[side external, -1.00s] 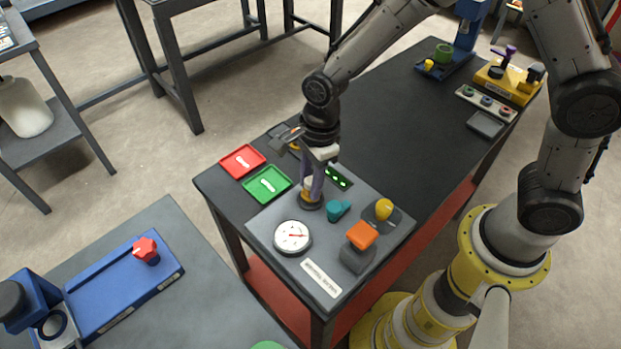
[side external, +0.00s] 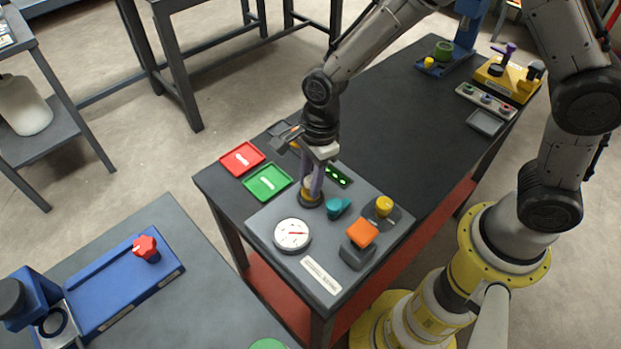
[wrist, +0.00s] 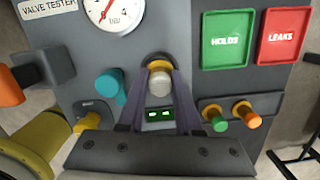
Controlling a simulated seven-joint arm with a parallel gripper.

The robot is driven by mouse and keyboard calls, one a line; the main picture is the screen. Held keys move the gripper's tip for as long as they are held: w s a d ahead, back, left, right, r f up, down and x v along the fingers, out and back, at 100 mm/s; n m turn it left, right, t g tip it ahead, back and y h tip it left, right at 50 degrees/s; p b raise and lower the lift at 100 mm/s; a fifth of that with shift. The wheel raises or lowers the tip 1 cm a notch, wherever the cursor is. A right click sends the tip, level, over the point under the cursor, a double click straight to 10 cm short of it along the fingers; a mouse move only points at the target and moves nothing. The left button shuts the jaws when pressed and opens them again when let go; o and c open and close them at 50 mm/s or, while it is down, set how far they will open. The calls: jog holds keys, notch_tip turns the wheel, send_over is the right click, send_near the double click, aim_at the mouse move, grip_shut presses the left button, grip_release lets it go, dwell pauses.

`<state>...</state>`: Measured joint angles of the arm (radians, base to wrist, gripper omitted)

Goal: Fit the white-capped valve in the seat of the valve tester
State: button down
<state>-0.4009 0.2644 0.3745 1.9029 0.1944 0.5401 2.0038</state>
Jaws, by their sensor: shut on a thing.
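The valve tester (side external: 290,265) is a grey plate at the near end of the black bench, with a round gauge (side external: 292,234). My gripper (wrist: 160,78) points down at it and is shut on the white-capped valve (wrist: 160,85). The pale cap shows between the purple fingers in the wrist view. The valve stands roughly upright at the seat (side external: 310,203), a dark round base with a yellow-orange ring (wrist: 155,64) showing around the valve. The fingers and cap hide how deep the valve sits.
A teal knob (side external: 338,208), a yellow knob (side external: 384,206) and an orange block (side external: 362,234) stand close by on the tester. The green HOLDS tray (side external: 267,182) and red LEAKS tray (side external: 242,159) lie beside it. A green-capped (wrist: 215,118) and an orange-capped valve (wrist: 247,115) stand near my fingers.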

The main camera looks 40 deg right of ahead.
jog(key=shift+f, duration=0.55)
dwell(1.4)
jog(key=c, duration=0.5)
grip_release()
jog(key=shift+r, duration=3.25)
